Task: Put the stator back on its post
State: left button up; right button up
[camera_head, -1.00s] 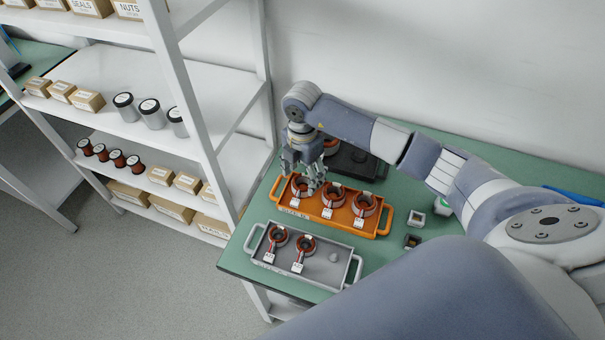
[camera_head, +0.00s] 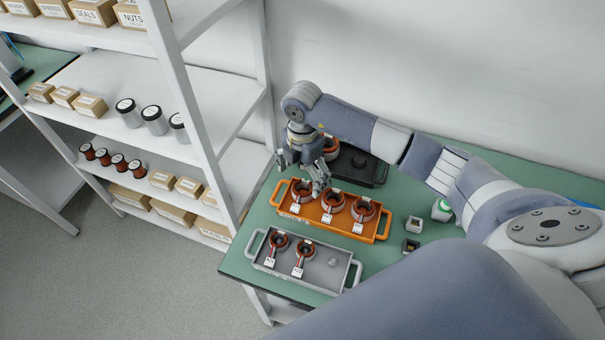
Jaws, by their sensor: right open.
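My right gripper (camera_head: 301,178) points down over the left end of the orange tray (camera_head: 330,229), fingers spread and empty. The tray holds three copper-wound stators with white tags: left (camera_head: 302,191), middle (camera_head: 332,202) and right (camera_head: 363,209). The fingers are just above and behind the left stator and partly cover it; I cannot tell whether they touch it. The grey tray (camera_head: 322,283) in front holds two stators, left (camera_head: 279,242) and middle (camera_head: 305,252), and a bare post (camera_head: 333,262) at its right. My left gripper is not in view.
A black tray (camera_head: 375,181) behind the orange one holds a stator (camera_head: 331,148), partly hidden by my gripper, and a bare post. Two small square parts (camera_head: 415,223) (camera_head: 410,245) lie right of the orange tray. A white shelf unit (camera_head: 205,150) stands close on the left.

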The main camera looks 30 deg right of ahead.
notch_tip(320, 180, up, 12)
dwell(0.6)
dwell(0.7)
